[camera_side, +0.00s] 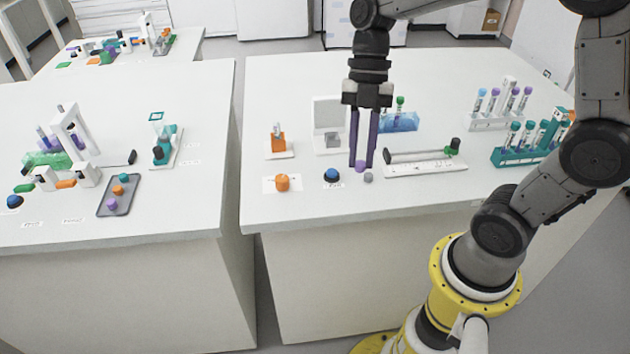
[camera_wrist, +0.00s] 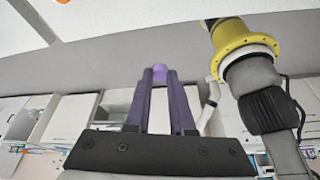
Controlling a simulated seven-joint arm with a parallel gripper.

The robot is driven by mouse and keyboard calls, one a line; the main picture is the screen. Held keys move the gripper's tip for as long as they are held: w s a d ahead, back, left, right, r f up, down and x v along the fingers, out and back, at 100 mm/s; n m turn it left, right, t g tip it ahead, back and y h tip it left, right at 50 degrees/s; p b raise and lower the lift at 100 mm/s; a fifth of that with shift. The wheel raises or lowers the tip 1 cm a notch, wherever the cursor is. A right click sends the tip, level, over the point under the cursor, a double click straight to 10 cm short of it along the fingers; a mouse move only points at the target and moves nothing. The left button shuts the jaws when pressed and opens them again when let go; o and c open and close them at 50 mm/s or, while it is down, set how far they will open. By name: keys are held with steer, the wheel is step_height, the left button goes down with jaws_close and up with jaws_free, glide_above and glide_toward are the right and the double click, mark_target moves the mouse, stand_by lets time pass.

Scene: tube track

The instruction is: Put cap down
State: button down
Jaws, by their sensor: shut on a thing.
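A purple cap (camera_side: 361,165) is at the tips of my gripper (camera_side: 362,163), low over the right table's front part. The gripper's long dark purple fingers are shut on the cap. The side view does not show clearly whether the cap touches the table. In the wrist view the purple cap (camera_wrist: 160,73) shows between the fingertips of my gripper (camera_wrist: 159,76).
A blue dome (camera_side: 332,175) and a small grey piece (camera_side: 368,178) lie close to the cap. An orange cap (camera_side: 282,183) is further left. A white track (camera_side: 425,167) with a black-ended rod is to the right. A white stand (camera_side: 329,125) and blue rack (camera_side: 400,121) are behind.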

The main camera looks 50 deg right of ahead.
steer(key=w+f, duration=0.2)
steer(key=w, duration=0.1)
steer(key=w+f, duration=0.2)
steer(key=w+a+f, duration=0.1)
steer(key=w+f, duration=0.2)
steer(key=shift+w, duration=0.35)
steer(key=shift+w+f, duration=0.15)
steer(key=shift+f, duration=0.85)
steer(key=shift+w+f, duration=0.15)
steer(key=shift+f, duration=0.8)
steer(key=shift+f, duration=0.1)
steer(key=c, duration=0.8)
jaws_free()
